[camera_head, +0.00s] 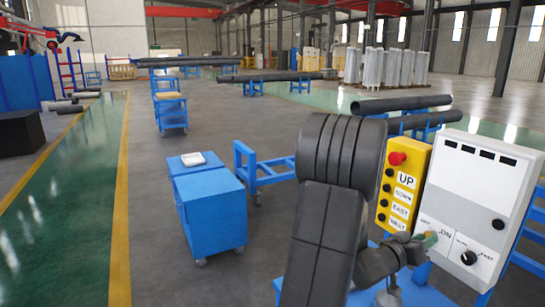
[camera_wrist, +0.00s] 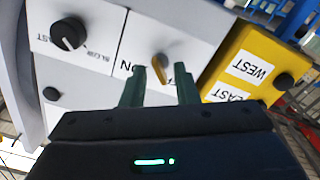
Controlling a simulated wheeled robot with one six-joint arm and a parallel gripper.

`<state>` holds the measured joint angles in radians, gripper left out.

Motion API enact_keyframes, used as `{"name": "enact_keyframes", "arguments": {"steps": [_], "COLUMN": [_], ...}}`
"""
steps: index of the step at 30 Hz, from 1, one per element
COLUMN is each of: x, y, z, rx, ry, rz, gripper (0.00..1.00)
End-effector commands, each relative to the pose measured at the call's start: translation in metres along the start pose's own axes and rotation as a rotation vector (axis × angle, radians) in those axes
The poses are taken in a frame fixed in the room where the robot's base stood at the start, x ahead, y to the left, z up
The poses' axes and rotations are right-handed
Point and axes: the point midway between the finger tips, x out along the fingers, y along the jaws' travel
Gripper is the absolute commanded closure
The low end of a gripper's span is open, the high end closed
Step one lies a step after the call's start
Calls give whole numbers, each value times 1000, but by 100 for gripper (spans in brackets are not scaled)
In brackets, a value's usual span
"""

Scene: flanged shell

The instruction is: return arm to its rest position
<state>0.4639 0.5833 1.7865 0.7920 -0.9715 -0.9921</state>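My gripper (camera_head: 430,241) is at the front of a white control panel (camera_head: 466,168) in the head view. In the wrist view my gripper (camera_wrist: 160,70) has its two green fingers spread apart. A yellow-orange switch knob (camera_wrist: 158,68) on the panel shows between the fingertips, with a gap on each side. I cannot tell how far the fingertips reach past the knob. The "ON" lettering beside it is partly covered by a finger. My dark arm stands in front of the panel in the head view and hides part of its surroundings.
A yellow button box (camera_head: 403,188) with a red button is left of the panel. A black "slow/fast" knob (camera_wrist: 68,34) is on the panel near my gripper. A blue cabinet (camera_head: 211,208) and blue cart frame (camera_head: 263,168) stand left of my arm. The green floor lane (camera_head: 70,200) is clear.

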Motion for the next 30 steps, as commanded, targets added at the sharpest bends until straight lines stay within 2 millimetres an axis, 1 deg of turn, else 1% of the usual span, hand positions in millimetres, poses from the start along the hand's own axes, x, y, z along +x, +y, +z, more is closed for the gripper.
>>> {"name": "enact_keyframes", "arguments": {"steps": [3, 30], "x": [0, 0], "y": [-1, -1], "z": [2, 2], "rx": [115, 1008], "ry": [0, 1], "rz": [1, 1], "gripper": [73, 73]}}
